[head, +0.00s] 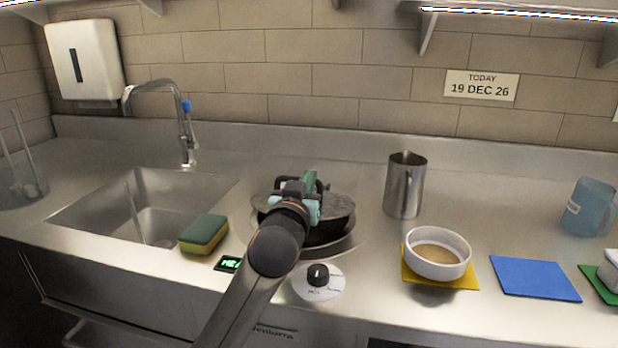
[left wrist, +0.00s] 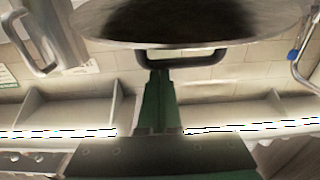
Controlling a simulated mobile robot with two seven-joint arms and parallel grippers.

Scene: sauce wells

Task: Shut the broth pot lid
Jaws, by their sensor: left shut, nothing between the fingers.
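The broth pot (head: 325,238) sits on the counter between the sink and a steel jug. Its dark round lid (head: 338,205) shows over the pot, partly hidden by my left arm; I cannot tell whether it is fully down. My left gripper (head: 309,182) is over the pot, shut and empty. In the left wrist view, which looks upside down, a round metal rim with a dark middle (left wrist: 185,20) fills the top. A dark loop handle (left wrist: 205,61) sticks out from it, and the shut green fingertips (left wrist: 158,76) are close to it. Contact is unclear. My right gripper is out of view.
The steel jug (head: 404,187) stands right of the pot. A white bowl (head: 437,254) is on a yellow mat. A round knob (head: 318,275) is in front of the pot. A sponge (head: 204,234) and the sink (head: 100,200) lie left. A blue mat (head: 534,279) lies right.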

